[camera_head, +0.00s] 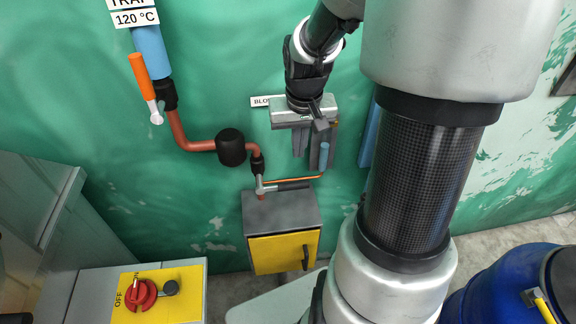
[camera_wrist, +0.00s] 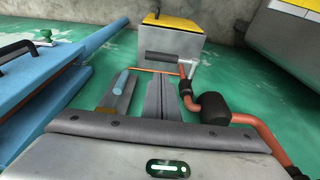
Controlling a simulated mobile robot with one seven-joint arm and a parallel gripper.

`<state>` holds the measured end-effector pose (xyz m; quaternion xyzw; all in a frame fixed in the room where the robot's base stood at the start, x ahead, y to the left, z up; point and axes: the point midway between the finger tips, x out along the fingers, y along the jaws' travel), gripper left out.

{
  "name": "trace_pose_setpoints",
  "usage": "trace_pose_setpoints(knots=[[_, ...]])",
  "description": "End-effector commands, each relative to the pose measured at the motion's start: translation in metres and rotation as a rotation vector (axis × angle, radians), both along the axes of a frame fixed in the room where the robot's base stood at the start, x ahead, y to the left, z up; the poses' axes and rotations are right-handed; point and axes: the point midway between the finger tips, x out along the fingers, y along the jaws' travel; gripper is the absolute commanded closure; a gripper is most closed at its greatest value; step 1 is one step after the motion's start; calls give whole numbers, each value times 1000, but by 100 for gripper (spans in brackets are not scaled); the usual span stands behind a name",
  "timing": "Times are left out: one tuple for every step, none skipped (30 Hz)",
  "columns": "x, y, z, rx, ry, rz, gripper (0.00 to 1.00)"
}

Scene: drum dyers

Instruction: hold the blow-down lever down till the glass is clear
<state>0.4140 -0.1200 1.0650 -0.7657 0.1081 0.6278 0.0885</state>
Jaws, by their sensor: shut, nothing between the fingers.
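A lever with a dark grey bar handle (camera_head: 291,186) lies about level on a valve above a yellow-fronted box. It also shows in the wrist view (camera_wrist: 164,58). My gripper (camera_head: 299,155) points down, above the lever in the head view. Its fingers (camera_wrist: 160,80) are together with nothing between them, and a gap shows between their tips and the handle. A pale blue glass tube (camera_head: 324,154) stands right beside the fingers; it also shows in the wrist view (camera_wrist: 121,81). I cannot tell how clear it is. The label starting "BLO" (camera_head: 261,101) is partly hidden behind my gripper.
A red-brown pipe (camera_head: 192,145) with a black round fitting (camera_head: 231,147) runs left of my gripper. An orange-handled lever (camera_head: 141,77) hangs further left. The yellow-fronted box (camera_head: 282,252) stands below. A red switch (camera_head: 140,294) is at bottom left, a blue drum (camera_head: 498,287) at bottom right.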

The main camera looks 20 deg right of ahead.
Motion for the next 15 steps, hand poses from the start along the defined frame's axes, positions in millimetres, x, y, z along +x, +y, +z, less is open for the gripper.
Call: trace_pose_setpoints(knots=[[0, 0, 0, 0, 0, 0, 100], [0, 0, -1, 0, 1, 0, 100], [0, 0, -2, 0, 1, 0, 100], [0, 0, -4, 1, 2, 0, 100], [0, 0, -6, 1, 3, 0, 100], [1, 0, -11, 1, 5, 0, 100], [1, 0, -15, 1, 5, 0, 100], [2, 0, -19, 2, 4, 1, 100], [3, 0, -26, 3, 5, 1, 100], [4, -1, -32, 3, 5, 1, 100], [6, -1, -38, 2, 6, 1, 100], [7, -1, -47, 4, 6, 1, 100], [8, -2, -54, 4, 6, 1, 100], [9, -2, -61, 4, 6, 1, 100], [11, -3, -69, 3, 7, 2, 100]])
